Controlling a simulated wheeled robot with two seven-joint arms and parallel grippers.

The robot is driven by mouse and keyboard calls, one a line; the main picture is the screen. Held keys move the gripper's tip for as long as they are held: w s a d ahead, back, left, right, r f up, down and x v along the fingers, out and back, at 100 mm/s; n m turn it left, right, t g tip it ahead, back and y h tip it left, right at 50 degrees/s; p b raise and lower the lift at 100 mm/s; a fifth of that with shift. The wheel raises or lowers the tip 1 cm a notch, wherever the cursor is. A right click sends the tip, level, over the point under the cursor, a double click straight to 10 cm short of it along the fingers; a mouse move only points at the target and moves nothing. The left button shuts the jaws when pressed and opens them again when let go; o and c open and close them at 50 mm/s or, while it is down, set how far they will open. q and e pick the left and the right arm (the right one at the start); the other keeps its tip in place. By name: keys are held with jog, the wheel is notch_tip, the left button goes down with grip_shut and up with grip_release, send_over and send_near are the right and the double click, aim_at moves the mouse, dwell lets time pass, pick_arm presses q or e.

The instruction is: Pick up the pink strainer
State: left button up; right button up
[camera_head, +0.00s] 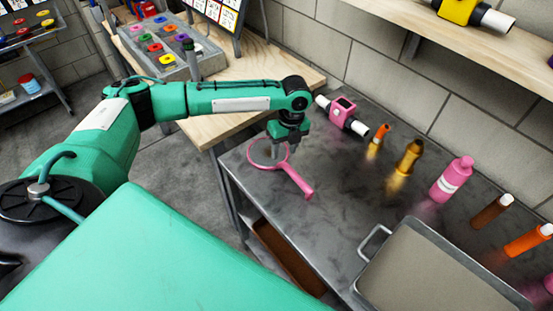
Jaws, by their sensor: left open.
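The pink strainer (296,180) lies on the dark metal table, with its round hoop toward the back left and its handle pointing to the front right. My left gripper (282,150) points down at the strainer's hoop, over its right side. The jaws are open. The fingertips are small and dark here, and I cannot tell whether they touch the hoop. My right gripper is not in view.
A pink device with a white tube (342,114) stands behind the strainer. Several bottles, including a pink bottle (451,179), line the back right. A metal tray (377,243) sits at the front right. A wooden bench (235,64) adjoins the table at the left.

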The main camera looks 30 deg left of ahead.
aim_at(282, 164)
pick_arm(q)
jog(key=shift+s+d+f+p, duration=0.1)
jog(key=shift+s+f+p, duration=0.15)
jog(key=shift+f, duration=0.6)
jog(key=shift+s+a+f+p, duration=0.1)
jog(key=shift+f+p, duration=0.1)
jog(key=shift+f, duration=0.7)
jog(key=shift+s+d+f+p, duration=0.1)
jog(key=shift+s+f+p, duration=0.15)
jog(key=shift+f, duration=0.6)
grip_shut()
